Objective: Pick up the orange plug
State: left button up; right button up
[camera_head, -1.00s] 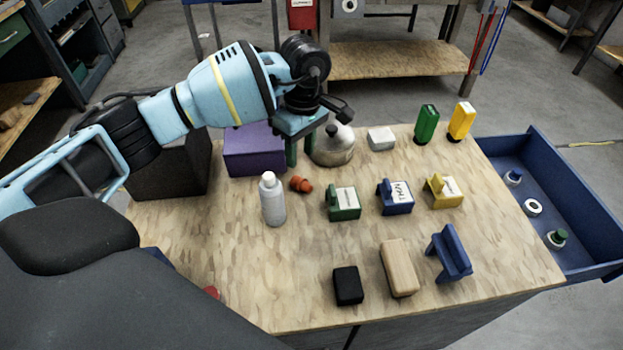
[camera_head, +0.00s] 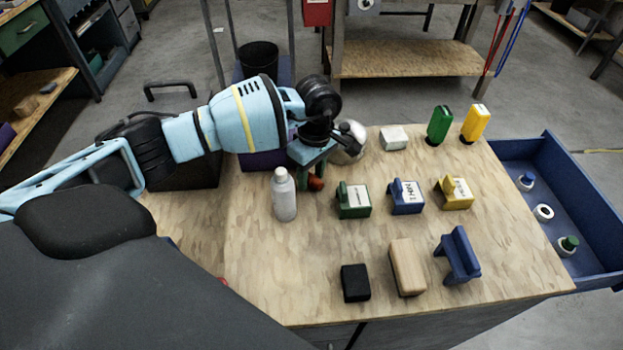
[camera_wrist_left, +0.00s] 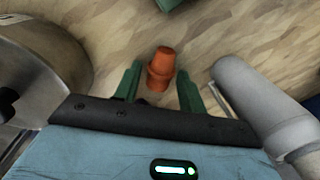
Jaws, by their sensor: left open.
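The orange plug (camera_head: 316,183) lies on the wooden bench top, partly hidden by my left gripper in the head view. In the left wrist view the orange plug (camera_wrist_left: 161,67) is between the two green fingers and a little beyond their tips. My left gripper (camera_head: 314,178) is open and comes down over the plug from behind. Its fingers also show in the left wrist view (camera_wrist_left: 158,88), apart on both sides of the plug. I cannot tell whether either finger touches it. My right gripper is not in view.
A white bottle (camera_head: 284,196) stands close left of the plug. A metal kettle (camera_head: 349,147) is just behind on the right. A green block (camera_head: 353,200) and a blue block (camera_head: 405,197) sit to the right. A blue open drawer (camera_head: 567,205) juts out at right.

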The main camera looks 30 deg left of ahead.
aim_at(311, 176)
pick_arm(q)
jog(key=shift+f, duration=0.25)
jog(key=shift+c, duration=0.2)
jog(key=c, duration=0.7)
jog(key=shift+r, duration=0.15)
notch_tip(311, 176, up, 10)
